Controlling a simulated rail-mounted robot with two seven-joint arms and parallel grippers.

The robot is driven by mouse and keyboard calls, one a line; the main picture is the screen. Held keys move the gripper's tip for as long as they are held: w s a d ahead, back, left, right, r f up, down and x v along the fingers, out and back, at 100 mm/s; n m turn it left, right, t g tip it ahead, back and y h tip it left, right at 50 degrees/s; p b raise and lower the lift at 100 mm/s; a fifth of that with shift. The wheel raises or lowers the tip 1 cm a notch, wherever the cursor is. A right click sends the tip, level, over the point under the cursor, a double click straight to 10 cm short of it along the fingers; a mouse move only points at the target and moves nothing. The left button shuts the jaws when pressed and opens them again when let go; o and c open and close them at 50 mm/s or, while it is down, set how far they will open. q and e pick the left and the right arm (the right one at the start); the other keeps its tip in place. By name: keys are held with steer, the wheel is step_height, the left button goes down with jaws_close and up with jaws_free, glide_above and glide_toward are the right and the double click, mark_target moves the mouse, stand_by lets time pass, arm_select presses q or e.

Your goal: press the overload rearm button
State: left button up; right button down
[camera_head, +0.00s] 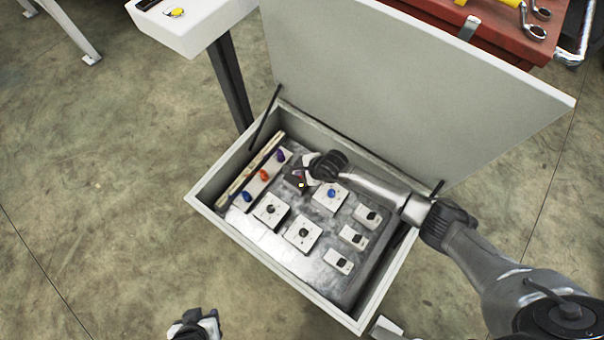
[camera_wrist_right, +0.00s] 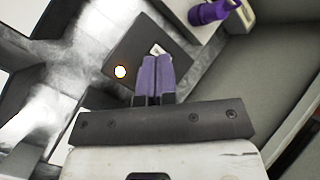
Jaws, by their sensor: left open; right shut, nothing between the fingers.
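An open grey control box (camera_head: 205,205) holds a panel of switches and knobs. A dark block (camera_head: 290,181) with a small glowing light (camera_head: 301,185) sits near the panel's upper part; no label readable as overload rearm shows. In the right wrist view the dark block (camera_wrist_right: 118,52) carries the bright light (camera_wrist_right: 120,71) and a small white patch partly behind the fingers. My right gripper (camera_head: 305,176) is shut and empty, its fingertips (camera_wrist_right: 156,62) over or beside this block; contact cannot be told. My left gripper (camera_head: 196,322) is open and empty, outside the box near the bottom edge.
The raised lid (camera_head: 420,85) stands behind the box. Blue, orange and purple knobs (camera_head: 263,174) line the panel's left, with black knobs (camera_head: 303,233) and switches (camera_head: 338,262) nearby. A red tool cart (camera_head: 480,22) stands behind.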

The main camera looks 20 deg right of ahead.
stand_by(0.4)
steer(key=shift+f, duration=0.1)
steer(key=shift+f+b, duration=0.3)
steer(key=shift+f, duration=0.15)
stand_by(0.7)
steer(key=shift+f+b, duration=0.3)
steer(key=shift+r, duration=0.1)
stand_by(0.5)
steer(key=shift+r+p, duration=0.4)
steer(key=shift+p, duration=0.1)
steer(key=shift+r+p, duration=0.35)
